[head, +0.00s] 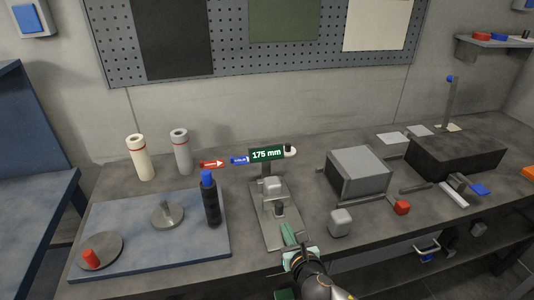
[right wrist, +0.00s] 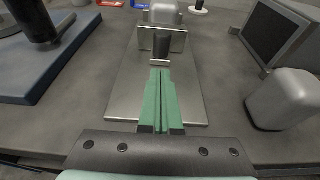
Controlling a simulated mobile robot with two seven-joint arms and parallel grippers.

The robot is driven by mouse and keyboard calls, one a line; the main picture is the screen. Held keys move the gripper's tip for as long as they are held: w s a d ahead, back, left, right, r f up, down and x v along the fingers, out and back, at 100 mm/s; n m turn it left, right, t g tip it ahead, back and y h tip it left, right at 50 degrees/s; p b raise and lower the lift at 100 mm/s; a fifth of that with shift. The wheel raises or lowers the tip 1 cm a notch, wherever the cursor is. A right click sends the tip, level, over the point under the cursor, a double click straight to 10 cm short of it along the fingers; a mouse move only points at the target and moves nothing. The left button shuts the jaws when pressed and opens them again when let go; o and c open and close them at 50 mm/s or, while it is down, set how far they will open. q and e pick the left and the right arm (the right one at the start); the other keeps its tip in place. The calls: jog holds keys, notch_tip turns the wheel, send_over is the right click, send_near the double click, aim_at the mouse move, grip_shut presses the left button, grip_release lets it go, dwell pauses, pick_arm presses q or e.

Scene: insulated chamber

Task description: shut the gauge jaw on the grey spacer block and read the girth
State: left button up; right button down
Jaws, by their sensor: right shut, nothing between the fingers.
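The gauge (head: 283,233) is a pale metal base with a green display (head: 267,154) reading "175 mm". A grey block (head: 272,186) sits on it behind the upright sliding jaw (right wrist: 179,40), which has a dark knob (right wrist: 161,46) on its front. I cannot tell whether jaw and block touch. A second grey block (head: 340,222) stands on the bench right of the gauge; it also shows in the right wrist view (right wrist: 283,98). My right gripper (head: 287,232) is shut and empty over the gauge's front end, its green fingertips (right wrist: 160,76) just short of the knob. My left gripper is not in view.
A blue mat (head: 135,220) at left bears a black bottle with a blue top (head: 209,195) and round discs. Two cylinders (head: 181,150) stand behind it. A grey box (head: 358,172), a red-ended handle (head: 401,207) and a dark case (head: 455,155) lie to the right.

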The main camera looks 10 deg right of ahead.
jog(key=p+v, duration=0.1)
jog(key=v, duration=0.1)
jog(key=p+v, duration=0.1)
jog(key=shift+s+r, duration=0.25)
jog(key=shift+r, duration=0.1)
jog(key=shift+s+r+p, duration=0.2)
jog(key=shift+s+p, duration=0.25)
jog(key=shift+s, duration=0.2)
